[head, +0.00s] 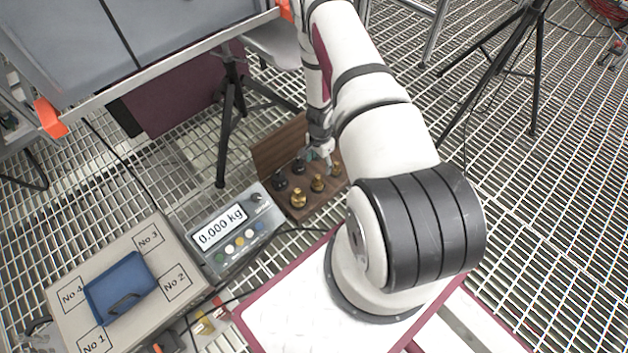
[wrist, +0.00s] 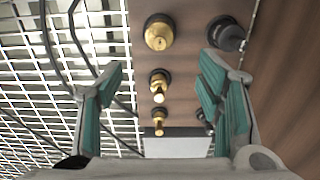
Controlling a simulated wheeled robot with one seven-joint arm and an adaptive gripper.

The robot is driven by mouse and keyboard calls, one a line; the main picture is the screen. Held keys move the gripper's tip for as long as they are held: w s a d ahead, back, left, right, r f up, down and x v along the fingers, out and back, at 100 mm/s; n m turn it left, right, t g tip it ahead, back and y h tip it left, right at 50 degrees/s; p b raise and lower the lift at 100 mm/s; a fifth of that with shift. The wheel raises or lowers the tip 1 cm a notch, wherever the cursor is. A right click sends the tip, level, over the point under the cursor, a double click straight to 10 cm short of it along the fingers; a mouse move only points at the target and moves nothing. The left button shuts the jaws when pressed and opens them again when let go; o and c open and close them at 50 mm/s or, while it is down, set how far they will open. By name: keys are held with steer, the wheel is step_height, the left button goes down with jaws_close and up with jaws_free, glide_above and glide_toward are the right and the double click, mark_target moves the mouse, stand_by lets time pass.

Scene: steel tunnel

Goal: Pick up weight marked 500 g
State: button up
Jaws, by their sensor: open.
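Several weights stand in a wooden box (head: 264,156) in the head view. The brass ones form a front row: a larger one (head: 298,198), a middle one (head: 317,184) and one (head: 335,168) near my gripper. Dark weights (head: 280,181) stand behind them. In the wrist view the brass row shows as a large weight (wrist: 159,36), a medium one (wrist: 159,80) and a small one (wrist: 158,118); a dark weight (wrist: 226,34) is at upper right. No mass marking is readable. My open gripper (wrist: 162,68) is over the box, its fingers either side of the brass row, holding nothing.
A scale (head: 232,228) reading 0.000 kg stands beside the box. A black tripod (head: 228,120) stands behind the box. The floor is steel grating with cables.

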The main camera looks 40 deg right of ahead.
mark_target(318, 182)
step_height(318, 182, down, 8)
steer(key=b, duration=0.2)
steer(key=shift+r+b, duration=0.2)
steer(key=shift+b, duration=0.15)
steer(key=shift+a+f+b, duration=0.2)
steer(key=shift+f+b, duration=0.6)
steer(key=shift+f, duration=0.55)
steer(key=shift+a+f+b, duration=0.15)
steer(key=shift+f+b, duration=0.65)
steer(key=shift+f, duration=0.5)
steer(key=shift+r, duration=0.1)
jaws_close()
